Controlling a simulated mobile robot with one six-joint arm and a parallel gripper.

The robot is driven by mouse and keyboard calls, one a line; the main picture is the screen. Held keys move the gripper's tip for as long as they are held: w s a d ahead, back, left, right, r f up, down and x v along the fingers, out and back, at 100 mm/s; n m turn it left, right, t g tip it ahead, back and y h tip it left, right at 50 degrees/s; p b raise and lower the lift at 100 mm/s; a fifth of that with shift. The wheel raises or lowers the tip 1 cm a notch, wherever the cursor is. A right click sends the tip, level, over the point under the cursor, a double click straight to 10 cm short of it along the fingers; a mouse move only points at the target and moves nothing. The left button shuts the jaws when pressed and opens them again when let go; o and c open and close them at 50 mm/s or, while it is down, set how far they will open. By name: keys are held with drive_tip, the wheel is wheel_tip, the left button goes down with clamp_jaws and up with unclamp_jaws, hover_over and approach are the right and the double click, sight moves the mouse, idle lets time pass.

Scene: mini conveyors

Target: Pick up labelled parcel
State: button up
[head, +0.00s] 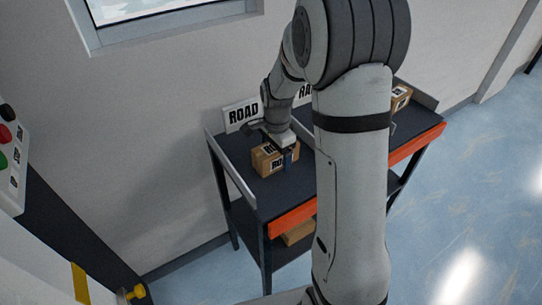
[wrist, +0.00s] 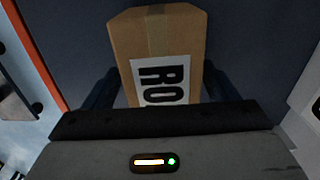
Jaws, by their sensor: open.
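In the wrist view the parcel (wrist: 190,40) has a white label (wrist: 160,80) with the black letters "RO", partly cut off by my gripper body. My gripper (head: 285,153) is at the parcel's right side in the head view. In the wrist view its open fingers (wrist: 158,90) lie to the left and right of the parcel. Whether they touch it cannot be told.
The dark table (head: 305,177) has a raised left edge and an orange front strip (head: 292,216). Another box (head: 401,97) sits at the right end. A box (head: 298,234) lies on the lower shelf. My arm hides the table's middle.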

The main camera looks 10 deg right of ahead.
drive_tip(key=shift+f, duration=0.45)
drive_tip(key=c, duration=1.3)
